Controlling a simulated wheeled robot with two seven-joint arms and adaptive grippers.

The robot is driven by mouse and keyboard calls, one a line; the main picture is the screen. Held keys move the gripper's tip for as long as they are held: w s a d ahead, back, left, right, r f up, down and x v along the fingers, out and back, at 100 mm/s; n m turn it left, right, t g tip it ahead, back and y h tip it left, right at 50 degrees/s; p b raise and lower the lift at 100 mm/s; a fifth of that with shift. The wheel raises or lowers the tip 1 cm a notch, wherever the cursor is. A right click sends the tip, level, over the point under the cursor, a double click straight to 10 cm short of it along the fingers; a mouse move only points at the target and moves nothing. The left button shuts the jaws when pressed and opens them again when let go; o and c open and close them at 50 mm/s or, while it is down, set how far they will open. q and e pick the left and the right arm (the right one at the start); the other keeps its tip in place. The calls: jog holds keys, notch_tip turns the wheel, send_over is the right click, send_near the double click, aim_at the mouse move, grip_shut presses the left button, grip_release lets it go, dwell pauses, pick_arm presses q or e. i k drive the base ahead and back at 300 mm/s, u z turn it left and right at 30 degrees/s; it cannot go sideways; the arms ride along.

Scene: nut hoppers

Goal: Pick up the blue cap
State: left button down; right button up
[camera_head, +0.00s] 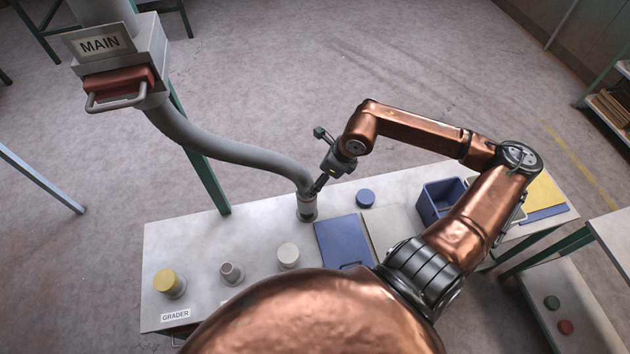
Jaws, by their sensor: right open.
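The blue cap (365,198) is a short round disc lying on the pale table, near its far edge and in front of the blue bin's left side. My right gripper (318,186) points down-left, its dark fingers beside the lower end of the grey hose. It is open. The cap is to the right of the fingers and apart from them. Whether the fingers touch the hose end is too small to tell. My left gripper is out of view.
The grey hose (240,152) runs from the MAIN hopper (128,60) to a table port (307,212). A yellow-topped port (167,280), an open port (231,272) and a white-topped port (288,253) stand left. A blue panel (343,240) lies nearer; a blue bin (438,197) stands right.

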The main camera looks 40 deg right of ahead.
aim_at(365, 198)
jog(key=k, duration=2)
